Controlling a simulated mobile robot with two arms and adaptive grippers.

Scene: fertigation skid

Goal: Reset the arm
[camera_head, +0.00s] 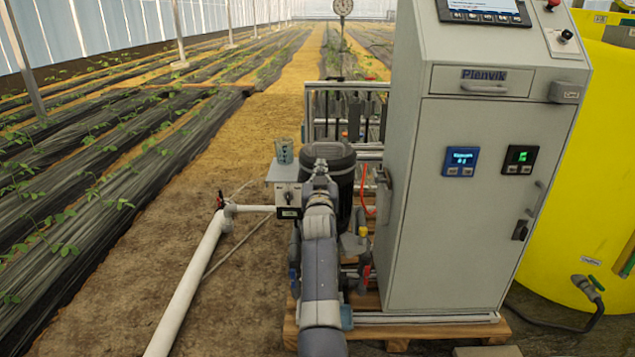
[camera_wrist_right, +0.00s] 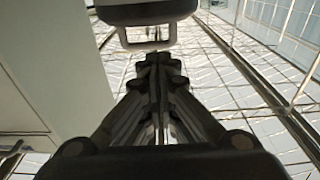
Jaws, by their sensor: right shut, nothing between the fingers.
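My right arm reaches forward from the bottom middle of the head view, in front of the skid. My right gripper (camera_head: 320,180) is at its far end, small and partly hidden by my own wrist, and it overlaps a black ribbed canister in the picture. I cannot tell whether it touches the canister. In the right wrist view the gripper's dark fingers (camera_wrist_right: 156,72) are shut together with nothing between them. A dark rounded body with a handle-like loop (camera_wrist_right: 147,38) shows past the fingertips. My left gripper is not in view.
The grey cabinet (camera_head: 450,200) stands just right of my arm, on a wooden pallet (camera_head: 397,338). A white pipe (camera_head: 190,280) crosses bare soil. A yellow tank (camera_head: 590,190) is far right.

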